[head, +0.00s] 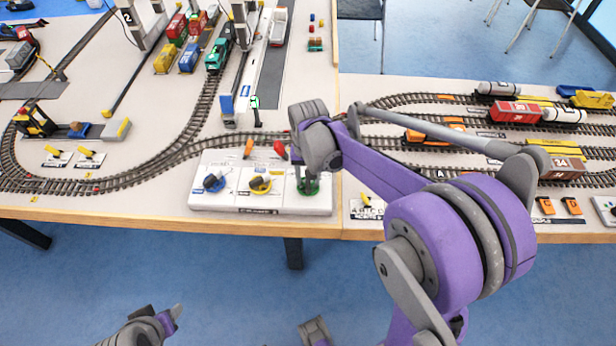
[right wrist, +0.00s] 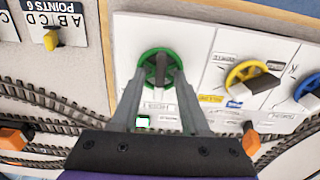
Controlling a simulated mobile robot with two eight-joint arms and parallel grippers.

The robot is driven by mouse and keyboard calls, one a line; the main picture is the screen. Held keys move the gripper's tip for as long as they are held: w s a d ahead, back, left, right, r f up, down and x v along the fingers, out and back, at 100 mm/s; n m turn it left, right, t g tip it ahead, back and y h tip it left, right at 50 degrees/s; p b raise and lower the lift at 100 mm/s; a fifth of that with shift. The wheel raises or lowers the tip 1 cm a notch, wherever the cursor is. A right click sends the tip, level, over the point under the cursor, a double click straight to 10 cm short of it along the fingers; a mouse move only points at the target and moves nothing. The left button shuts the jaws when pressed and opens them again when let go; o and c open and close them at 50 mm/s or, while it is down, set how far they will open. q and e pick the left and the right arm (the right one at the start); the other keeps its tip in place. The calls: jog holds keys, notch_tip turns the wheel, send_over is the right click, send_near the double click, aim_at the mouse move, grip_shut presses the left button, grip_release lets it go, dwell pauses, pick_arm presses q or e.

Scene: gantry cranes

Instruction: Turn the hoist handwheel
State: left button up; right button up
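The hoist handwheel is a green ring with a grey grip bar across it. It sits on the white control panel (head: 235,200), at its right end in the head view, and shows in the right wrist view as the green handwheel (right wrist: 143,62). My right gripper (right wrist: 160,82) points down at it with its fingers apart, one on each side of the grey bar. Whether the tips touch the wheel I cannot tell. In the head view my right gripper (head: 303,172) partly hides the wheel. My left gripper (head: 174,313) is low at the left, away from the table; its fingers are unclear.
A yellow wheel (head: 260,184) and a blue wheel (head: 214,182) share the panel. An orange lever (head: 248,149) and a red lever (head: 280,149) stand behind. Model tracks with wagons, including a red container (head: 514,112), cover the table on both sides.

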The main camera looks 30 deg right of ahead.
notch_tip(320, 180, up, 11)
jog(key=p, duration=0.1)
dwell(0.6)
jog(key=shift+f, duration=0.1)
